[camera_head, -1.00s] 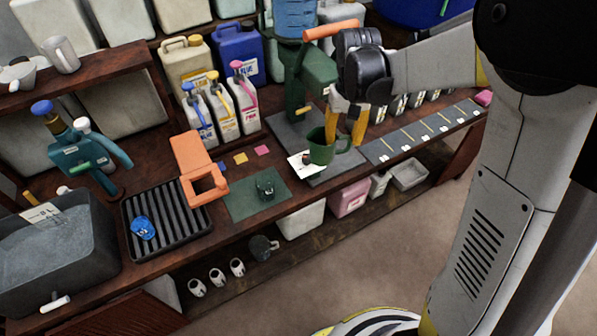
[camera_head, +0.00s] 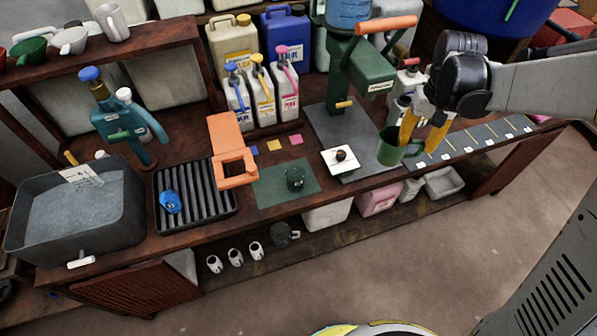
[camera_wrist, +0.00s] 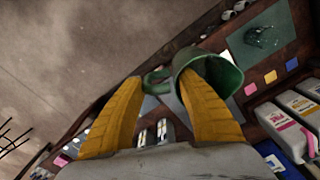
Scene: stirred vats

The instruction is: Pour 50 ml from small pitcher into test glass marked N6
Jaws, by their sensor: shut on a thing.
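The small pitcher, a green mug-like vessel (camera_head: 388,150), is held at the counter's front edge, right of a white card. My gripper (camera_head: 420,140) is shut on it on its handle side. In the wrist view the pitcher (camera_wrist: 212,72) shows between and beyond the yellow fingers (camera_wrist: 160,75), one finger overlapping its opening. Its contents are hidden. A small dark green glass-like cup (camera_head: 295,179) stands on a green mat (camera_head: 268,194). I cannot read an N6 mark on anything.
The white card (camera_head: 334,168) bears a small dark object. A green press (camera_head: 355,75) and several bottles (camera_head: 262,92) stand behind. An orange box (camera_head: 232,168), a black rack (camera_head: 192,215) and a grey basin (camera_head: 75,225) are at left. Open floor lies in front.

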